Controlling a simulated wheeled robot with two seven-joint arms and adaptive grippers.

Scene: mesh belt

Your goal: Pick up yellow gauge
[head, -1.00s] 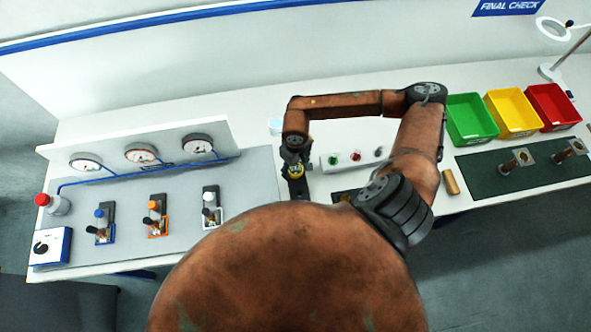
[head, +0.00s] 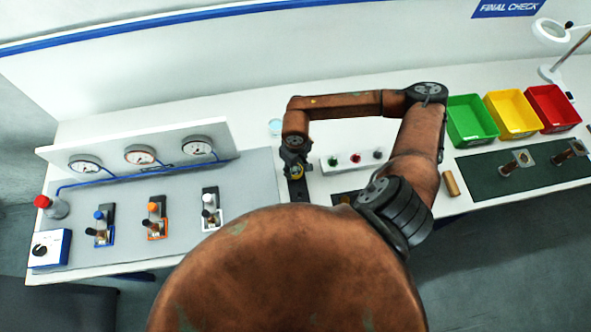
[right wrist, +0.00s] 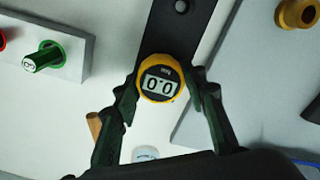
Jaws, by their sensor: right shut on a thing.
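The yellow gauge (right wrist: 161,80) is round, with a dark face and a digital display, in the middle of the right wrist view. It also shows small in the head view (head: 296,172), partly hidden by the gripper. My right gripper (right wrist: 164,88) is shut on the gauge, one finger on each side of its rim. In the head view the right gripper (head: 293,162) is beside the button box. A dark stand (right wrist: 171,30) lies behind the gauge; I cannot tell whether the gauge touches it. My left gripper is not in view.
A white button box (head: 351,160) is just right of the gripper. A grey panel (head: 180,190) with dials and valves lies to the left. Green (head: 470,137), yellow (head: 513,130) and red (head: 553,122) bins stand at the right, behind a dark mat (head: 485,176).

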